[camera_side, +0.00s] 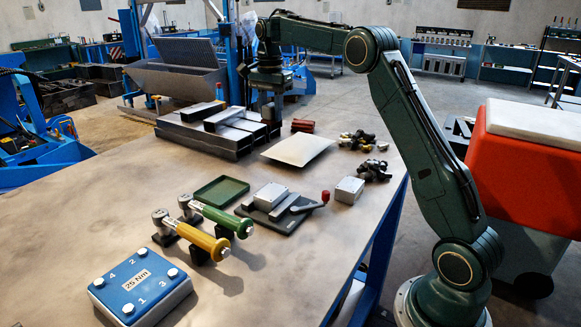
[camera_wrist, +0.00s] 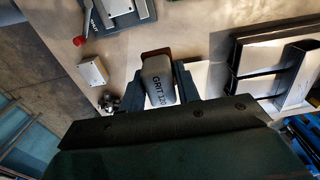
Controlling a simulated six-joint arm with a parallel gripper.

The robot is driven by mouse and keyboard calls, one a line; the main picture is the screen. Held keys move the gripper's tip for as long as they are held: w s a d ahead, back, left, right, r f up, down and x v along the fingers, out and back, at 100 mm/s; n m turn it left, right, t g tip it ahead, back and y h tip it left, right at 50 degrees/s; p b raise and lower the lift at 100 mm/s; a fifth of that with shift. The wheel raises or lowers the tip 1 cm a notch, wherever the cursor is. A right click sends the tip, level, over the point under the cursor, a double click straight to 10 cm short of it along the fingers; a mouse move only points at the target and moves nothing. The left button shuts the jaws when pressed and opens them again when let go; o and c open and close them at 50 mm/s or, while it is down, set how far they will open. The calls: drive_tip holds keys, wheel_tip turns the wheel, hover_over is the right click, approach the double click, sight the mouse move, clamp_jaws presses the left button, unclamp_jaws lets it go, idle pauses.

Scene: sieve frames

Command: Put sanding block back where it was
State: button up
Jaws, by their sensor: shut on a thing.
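The sanding block (camera_wrist: 158,84) is grey, marked "GRIT 120", with a dark red-brown edge at its far end. In the wrist view it sits between the two fingers of my gripper (camera_wrist: 158,76), which is shut on it. In the side view my gripper (camera_side: 268,101) hangs over the far part of the workbench, near the stacked steel tubes; the block cannot be made out there. A pale flat plate (camera_side: 298,149) lies on the bench, and part of it shows around the block in the wrist view (camera_wrist: 203,76). The gap between block and bench cannot be judged.
Steel tubes (camera_side: 205,135) are stacked at the back of the workbench (camera_side: 75,225). Red-brown pieces (camera_side: 303,126) lie near the plate. Dark fittings (camera_side: 374,171), a grey box (camera_side: 349,190), a clamp fixture (camera_side: 276,208), a green tray (camera_side: 220,190), two handled tools and a blue block stand nearer.

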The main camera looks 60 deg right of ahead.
drive_tip(key=shift+w+d+r, duration=0.1)
drive_tip(key=shift+d+r, duration=0.15)
drive_tip(key=shift+d, duration=0.4)
drive_tip(key=shift+d+r, duration=0.2)
drive_tip(key=shift+d, duration=0.45)
drive_tip(key=shift+f, duration=0.1)
hover_over(277, 179)
wheel_tip(277, 179, down, 16)
drive_tip(key=shift+r, duration=0.2)
drive_tip(key=shift+f, duration=2.1)
drive_tip(key=shift+f, duration=0.15)
drive_tip(key=o, duration=0.9)
drive_tip(key=shift+o, duration=0.2)
